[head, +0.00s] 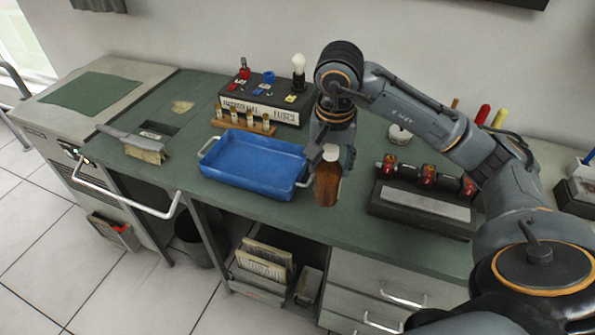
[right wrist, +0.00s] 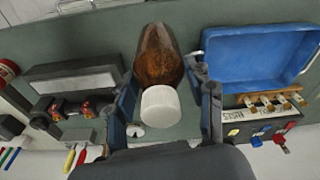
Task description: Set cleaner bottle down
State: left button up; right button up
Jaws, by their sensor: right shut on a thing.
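The cleaner bottle (head: 327,184) is brown with a white cap, and stands roughly upright just right of the blue tray in the head view. My right gripper (head: 331,152) comes from above and is shut on it near the top. In the right wrist view the brown bottle (right wrist: 157,58) and its white cap lie between the two fingers of the right gripper (right wrist: 166,88). I cannot tell whether the bottle's base touches the green bench top (head: 270,218). My left gripper is not in view.
The blue tray (head: 254,166) is close left of the bottle. A dark block with a grey slab (head: 425,202) lies to the right. A wooden rack of vials (head: 244,122) and a fuse box (head: 262,106) stand behind. Bare bench lies in front.

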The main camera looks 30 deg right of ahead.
jog(key=w+a+f+p, duration=0.1)
jog(key=w+f+p, duration=0.3)
jog(key=f, duration=0.5)
jog(key=shift+w+a+f, duration=0.35)
jog(key=shift+w+a, duration=0.05)
jog(key=shift+w, duration=0.75)
jog(key=shift+f, duration=0.2)
jog(key=o, duration=1.4)
jog(key=shift+r, duration=0.1)
